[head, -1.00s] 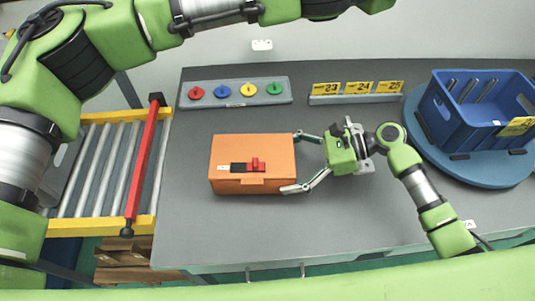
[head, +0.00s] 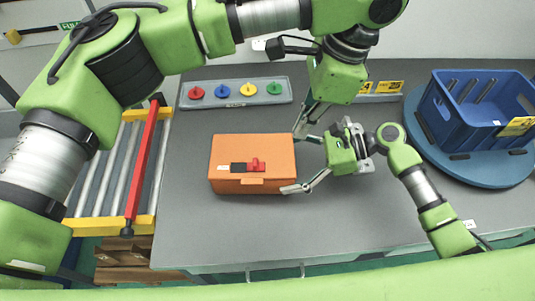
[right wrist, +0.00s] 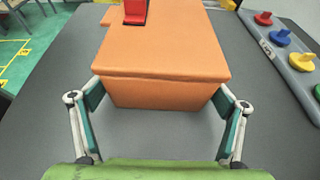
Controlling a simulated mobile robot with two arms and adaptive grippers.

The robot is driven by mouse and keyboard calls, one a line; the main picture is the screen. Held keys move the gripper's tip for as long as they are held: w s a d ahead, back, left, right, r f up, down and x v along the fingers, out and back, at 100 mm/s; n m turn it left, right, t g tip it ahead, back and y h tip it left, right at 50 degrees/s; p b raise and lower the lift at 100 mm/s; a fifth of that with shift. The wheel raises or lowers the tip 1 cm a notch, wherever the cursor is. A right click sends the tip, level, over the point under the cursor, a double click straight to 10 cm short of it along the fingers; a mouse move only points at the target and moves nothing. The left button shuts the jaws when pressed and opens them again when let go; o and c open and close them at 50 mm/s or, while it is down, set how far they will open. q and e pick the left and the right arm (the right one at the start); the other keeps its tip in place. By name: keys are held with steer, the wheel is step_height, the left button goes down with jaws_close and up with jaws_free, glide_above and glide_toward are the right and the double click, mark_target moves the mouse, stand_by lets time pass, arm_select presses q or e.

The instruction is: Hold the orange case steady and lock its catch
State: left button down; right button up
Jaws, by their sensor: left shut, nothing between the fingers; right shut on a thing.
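The orange case (head: 225,150) lies closed on the grey table; it also shows in the right wrist view (right wrist: 165,60). Its red catch (head: 257,165) sits beside a black plate on the case's top near the front edge; the catch also shows in the right wrist view (right wrist: 135,10). My right gripper (head: 292,163) is shut on the case's right end, one finger at each side (right wrist: 160,95). My left gripper (head: 301,130) is shut and empty, pointing down by the case's back right corner, overlapping the right gripper's far finger in the picture. Whether they touch is unclear.
A grey strip (head: 271,100) with red, blue, yellow and green knobs lies behind the case. A blue crate (head: 470,126) stands on a round blue base (head: 480,173) at right. A roller conveyor (head: 100,170) with a red bar is at left. The table in front is clear.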

mark_target(255, 164)
arm_select(q)
steer(key=shift+s+a, duration=0.15)
steer(key=x, duration=1)
steer(key=shift+a+f, duration=0.1)
steer(key=shift+a, duration=0.2)
steer(key=a, duration=0.3)
steer(key=shift+a, duration=0.35)
steer(key=shift+w+a, duration=0.2)
steer(key=shift+a, duration=1.25)
arm_select(e)
steer(key=shift+d, duration=0.1)
